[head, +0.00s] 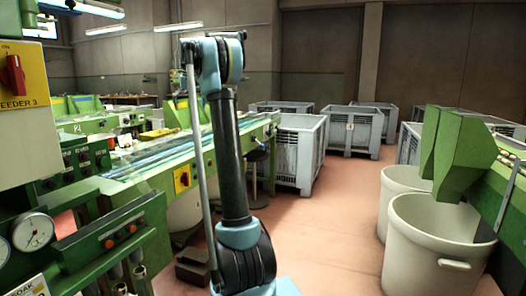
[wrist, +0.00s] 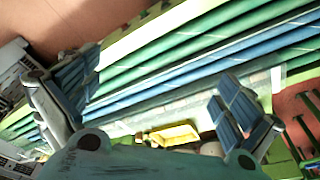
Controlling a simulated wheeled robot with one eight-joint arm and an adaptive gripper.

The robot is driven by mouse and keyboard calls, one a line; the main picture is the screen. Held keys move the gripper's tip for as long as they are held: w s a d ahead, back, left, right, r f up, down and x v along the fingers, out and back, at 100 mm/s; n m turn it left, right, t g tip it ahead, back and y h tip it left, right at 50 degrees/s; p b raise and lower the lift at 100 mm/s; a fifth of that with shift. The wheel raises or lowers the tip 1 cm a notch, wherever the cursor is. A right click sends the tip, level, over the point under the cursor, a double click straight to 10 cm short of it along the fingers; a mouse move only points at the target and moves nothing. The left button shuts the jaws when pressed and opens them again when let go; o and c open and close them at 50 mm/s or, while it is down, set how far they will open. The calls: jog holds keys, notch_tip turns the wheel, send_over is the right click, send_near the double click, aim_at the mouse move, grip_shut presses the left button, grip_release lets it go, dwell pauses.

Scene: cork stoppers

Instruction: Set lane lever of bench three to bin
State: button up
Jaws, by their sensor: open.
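Bench three appears to be the green machine at the left of the head view, with a cream box marked FEEDER 3 (head: 25,110) bearing a red rotary knob (head: 14,75). Its long bench top (head: 165,160) runs away to the right with blue and green lanes. I cannot pick out a lane lever in either view. In the wrist view my gripper (wrist: 152,92) is open, its two blue-padded fingers wide apart with nothing held. It hangs over the green and blue lanes (wrist: 190,65) of a bench; which bench, I cannot tell. The head view does not show the gripper.
A yellow tray (wrist: 173,135) lies below the lanes in the wrist view. A yellow switch plate (head: 182,180) is on the bench side. Grey crates (head: 350,130) stand at the back, white tubs (head: 440,245) under green chutes (head: 460,150) at right. The middle floor is clear.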

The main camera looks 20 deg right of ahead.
jog(key=shift+s, duration=0.15)
jog(key=c, duration=0.4)
jog(key=s, duration=0.7)
jog(key=shift+s+f, duration=0.25)
jog(key=shift+f, duration=0.1)
grip_shut()
jog(key=s+f, duration=0.4)
jog(key=s, duration=0.6)
jog(key=s+f, duration=0.4)
jog(key=s, duration=0.6)
jog(key=s+f, duration=2.7)
jog(key=s, duration=0.1)
jog(key=shift+s+f, duration=0.15)
jog(key=shift+s, duration=0.15)
jog(key=shift+d, duration=0.1)
